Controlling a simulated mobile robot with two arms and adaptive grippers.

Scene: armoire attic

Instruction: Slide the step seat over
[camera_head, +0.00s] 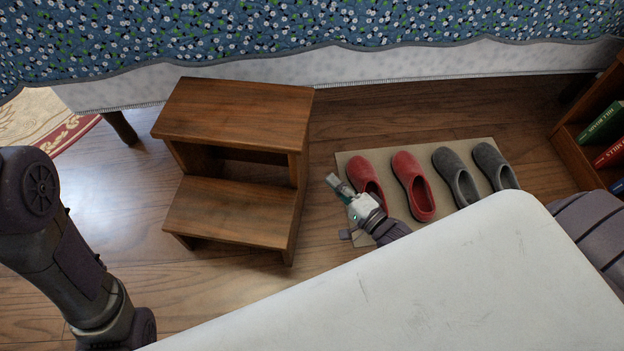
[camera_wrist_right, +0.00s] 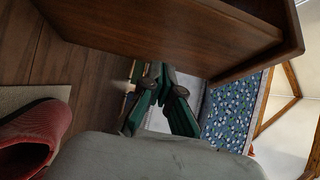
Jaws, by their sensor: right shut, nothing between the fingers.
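The wooden step seat (camera_head: 238,112) stands on the floor left of centre in the head view, with a top tread and a lower tread. Its brown wood fills the upper part of the right wrist view (camera_wrist_right: 180,30). My right gripper (camera_head: 335,183) is shut and empty, to the right of the step seat, with a visible gap between them in the head view. Its closed fingers also show in the right wrist view (camera_wrist_right: 160,80). My left arm shows at the left edge of the head view, but its gripper is out of view.
A beige mat (camera_head: 350,158) with red slippers (camera_head: 413,185) and grey slippers (camera_head: 455,176) lies right of the step seat. A bed with a blue floral quilt (camera_head: 300,30) stands behind. A bookshelf (camera_head: 575,145) is at far right. Bare floor lies left of the seat.

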